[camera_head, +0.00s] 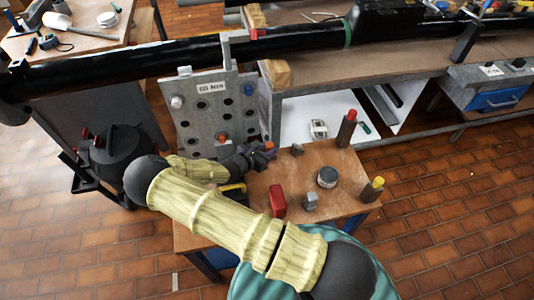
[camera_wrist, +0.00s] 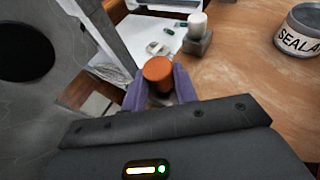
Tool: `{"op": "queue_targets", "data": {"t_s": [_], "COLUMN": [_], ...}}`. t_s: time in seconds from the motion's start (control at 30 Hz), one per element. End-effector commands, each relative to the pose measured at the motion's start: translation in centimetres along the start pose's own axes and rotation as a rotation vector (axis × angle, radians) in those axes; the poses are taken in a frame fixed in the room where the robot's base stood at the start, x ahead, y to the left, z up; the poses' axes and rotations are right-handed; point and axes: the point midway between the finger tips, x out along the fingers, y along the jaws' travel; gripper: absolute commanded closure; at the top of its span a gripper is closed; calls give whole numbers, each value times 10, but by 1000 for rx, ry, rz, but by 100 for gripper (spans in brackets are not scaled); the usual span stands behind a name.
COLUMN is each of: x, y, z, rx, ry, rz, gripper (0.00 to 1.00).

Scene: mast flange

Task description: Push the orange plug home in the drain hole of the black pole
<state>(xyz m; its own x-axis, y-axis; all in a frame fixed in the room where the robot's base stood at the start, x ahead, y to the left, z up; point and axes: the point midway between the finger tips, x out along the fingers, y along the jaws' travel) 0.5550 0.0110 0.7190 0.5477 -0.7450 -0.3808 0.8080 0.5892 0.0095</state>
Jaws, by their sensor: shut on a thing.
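My gripper (camera_head: 260,151) has purple fingers and is shut on the orange plug (camera_head: 269,145). In the wrist view the plug (camera_wrist: 158,69) shows its round orange end between the fingers (camera_wrist: 160,88). The gripper is low over the wooden table, just right of the grey panel's lower edge, and the plug is clear of any hole. The black pole (camera_head: 130,67) runs across the top of the head view, behind and above the gripper. I cannot make out its drain hole.
The upright grey panel (camera_head: 207,104) has several holes; a dark one shows in the wrist view (camera_wrist: 25,52). The wooden table (camera_head: 340,200) holds a red block (camera_head: 277,200), a round tin (camera_head: 327,177), and red-topped (camera_head: 346,128) and yellow-topped (camera_head: 372,190) posts. A bench (camera_head: 320,68) stands behind.

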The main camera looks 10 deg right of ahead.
Motion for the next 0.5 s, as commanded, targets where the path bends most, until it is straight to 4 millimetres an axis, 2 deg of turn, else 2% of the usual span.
{"op": "queue_targets", "data": {"t_s": [0.03, 0.27, 0.3, 0.4, 0.5], "x": [3, 2, 2, 2, 2], "y": [0, -1, -1, -1, -1], "z": [-5, -3, -3, -3, -3], "rx": [0, 0, 0, 0, 0], "ry": [0, -1, -1, -1, 0], "rz": [-1, -2, -2, -2, -2], "gripper": [100, 100, 66, 50, 50]}}
